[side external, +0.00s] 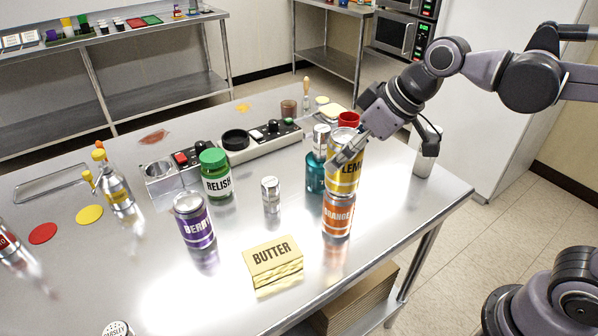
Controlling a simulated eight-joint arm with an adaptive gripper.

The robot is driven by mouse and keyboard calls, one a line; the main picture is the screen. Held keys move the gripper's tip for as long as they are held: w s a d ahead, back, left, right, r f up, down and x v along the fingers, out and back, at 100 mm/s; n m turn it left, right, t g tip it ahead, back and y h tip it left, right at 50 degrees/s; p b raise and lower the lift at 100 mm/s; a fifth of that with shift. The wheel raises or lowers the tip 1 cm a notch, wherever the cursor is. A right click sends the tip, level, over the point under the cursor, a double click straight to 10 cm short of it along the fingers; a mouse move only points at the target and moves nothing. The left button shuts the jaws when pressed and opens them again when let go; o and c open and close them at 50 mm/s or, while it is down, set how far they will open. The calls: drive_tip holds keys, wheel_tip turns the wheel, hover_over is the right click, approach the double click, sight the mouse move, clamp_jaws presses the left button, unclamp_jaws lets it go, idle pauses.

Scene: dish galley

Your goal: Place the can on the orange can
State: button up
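A yellow can labelled LEMON (343,177) stands upright directly above the orange can (337,217), and the two appear to touch and line up. The orange can stands upright on the metal table near its right side. My gripper (388,146) reaches in from the upper right with its fingers spread wide. One finger crosses in front of the upper part of the yellow can; the other is well out to the right, apart from it. The yellow can's top is partly covered by the finger.
A teal bottle (315,172) stands close behind and left of the cans. A small silver shaker (271,195), a purple can (194,220), a green relish jar (216,178) and a butter block (273,264) stand to the left. A pale cylinder (424,164) is near the right edge.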

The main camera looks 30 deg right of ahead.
drive_tip(key=shift+o, duration=0.3)
drive_tip(key=shift+r, duration=0.15)
drive_tip(key=v, duration=1.2)
drive_tip(key=s+d+f+m+h, duration=0.1)
drive_tip(key=d+f, duration=0.3)
drive_tip(key=f, duration=0.4)
drive_tip(key=s+d+f+m+t+h, duration=0.1)
drive_tip(key=d+f+m, duration=0.3)
drive_tip(key=f, duration=0.5)
drive_tip(key=shift+d+f+h, duration=0.35)
drive_tip(key=shift+d+h, duration=0.05)
drive_tip(key=shift+d, duration=0.1)
